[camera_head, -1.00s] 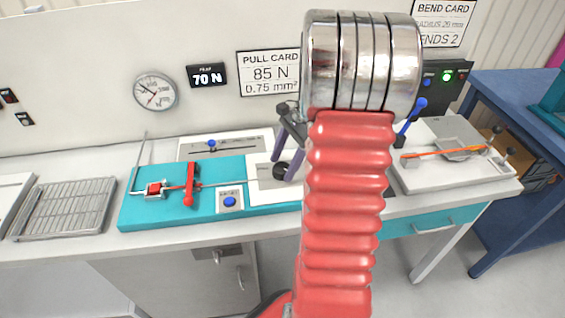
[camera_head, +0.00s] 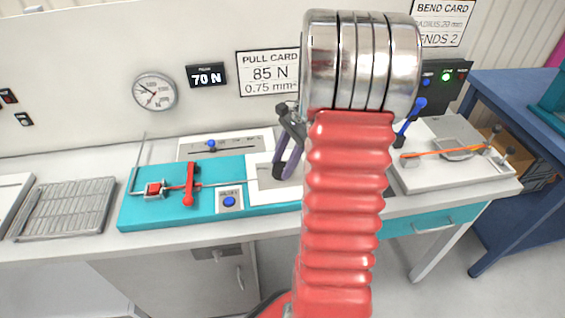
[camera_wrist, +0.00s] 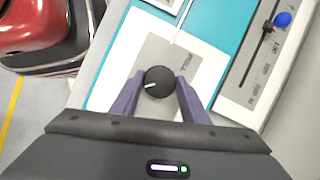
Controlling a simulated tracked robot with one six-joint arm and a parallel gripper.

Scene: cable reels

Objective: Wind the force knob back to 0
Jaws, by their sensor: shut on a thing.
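The force knob (camera_wrist: 160,80) is round and black with a white pointer mark, on a grey plate with small lettering. In the wrist view its mark points to the lower left. My gripper (camera_wrist: 158,88) has its two purple fingers at either side of the knob, shut on it. In the head view my gripper (camera_head: 281,168) is at the right part of the teal pull rig (camera_head: 135,212), and its fingers largely hide the knob. The display (camera_head: 207,76) above the bench reads 70 N.
A round gauge (camera_head: 155,92) hangs on the wall by a pull card (camera_head: 269,73) reading 85 N. A red lever (camera_head: 190,183) and blue button (camera_head: 229,201) are on the rig. A slider panel (camera_head: 225,147) stands behind. A wire rack (camera_head: 66,208) lies at left.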

